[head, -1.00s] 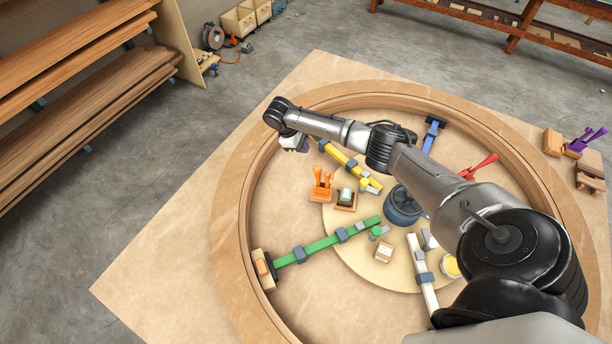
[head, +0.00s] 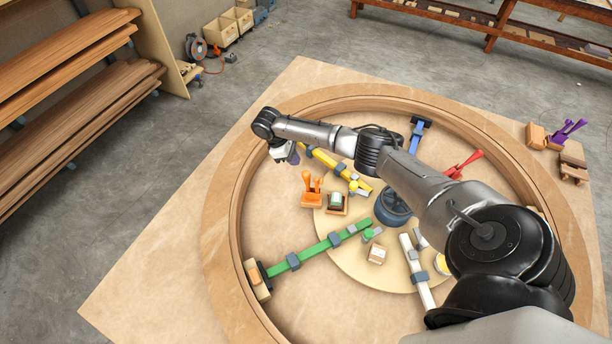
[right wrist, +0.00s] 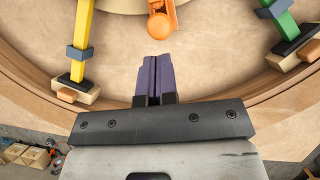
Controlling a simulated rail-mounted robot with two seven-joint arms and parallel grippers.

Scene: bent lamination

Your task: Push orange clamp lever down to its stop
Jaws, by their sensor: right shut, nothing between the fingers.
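The orange clamp (head: 312,190) stands on the board inside the wooden ring, with its lever sticking up. In the right wrist view the orange clamp (right wrist: 160,20) is at the top centre, partly cut off by the frame edge, with a round knob nearest me. My right gripper (head: 293,157) is up and to the left of the clamp in the head view, near the ring's inner edge. In the right wrist view its purple fingers (right wrist: 154,60) are together, empty, and point toward the orange knob with a visible gap. My left gripper is not in view.
A yellow bar clamp (head: 330,163) and a green bar clamp (head: 310,251) lie on either side of the orange clamp. The curved wooden ring (head: 219,225) surrounds the area.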

